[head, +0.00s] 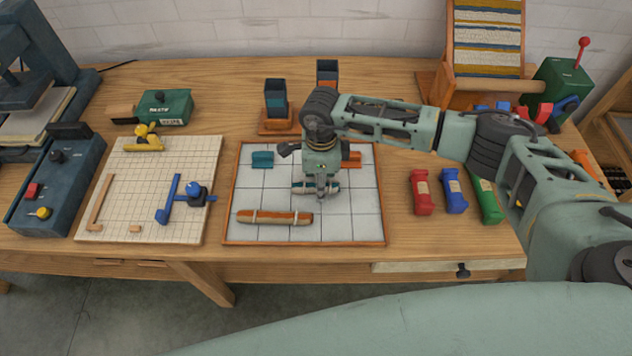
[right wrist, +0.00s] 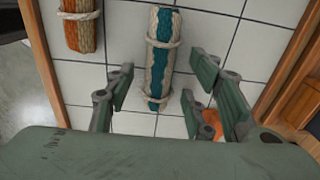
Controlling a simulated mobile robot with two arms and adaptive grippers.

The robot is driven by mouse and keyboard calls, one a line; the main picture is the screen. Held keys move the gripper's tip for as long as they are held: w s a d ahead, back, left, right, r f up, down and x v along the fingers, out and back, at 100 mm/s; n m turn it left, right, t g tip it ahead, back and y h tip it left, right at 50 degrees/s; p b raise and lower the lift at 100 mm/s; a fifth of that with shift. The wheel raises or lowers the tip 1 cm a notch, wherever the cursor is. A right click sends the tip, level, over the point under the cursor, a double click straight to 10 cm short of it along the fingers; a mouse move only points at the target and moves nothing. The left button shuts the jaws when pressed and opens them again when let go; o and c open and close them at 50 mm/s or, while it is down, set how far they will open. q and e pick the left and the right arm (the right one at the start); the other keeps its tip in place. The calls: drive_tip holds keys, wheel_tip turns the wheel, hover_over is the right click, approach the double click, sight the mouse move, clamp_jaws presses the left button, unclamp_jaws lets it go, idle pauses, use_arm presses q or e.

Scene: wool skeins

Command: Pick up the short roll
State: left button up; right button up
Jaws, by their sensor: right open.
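A short roll (right wrist: 159,60) of cream and teal wool, bound with cords near both ends, lies on the tiled mat. In the head view it shows partly under my right gripper (head: 322,197), which hides its middle. My right gripper (right wrist: 163,84) is open. In the right wrist view its fingers are on either side of the roll's lower part, with gaps on both sides. I cannot tell how far above the mat the fingertips are. A longer orange-brown roll (head: 275,217) with cord ties lies nearer the mat's front edge. My left gripper is not in view.
The tiled mat (head: 350,225) has a raised wooden rim. A pegged board (head: 135,185) is left.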

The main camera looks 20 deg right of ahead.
drive_tip(key=shift+f, duration=0.4)
drive_tip(key=shift+c, duration=0.2)
drive_tip(key=c, duration=1.1)
drive_tip(key=shift+r, duration=0.1)
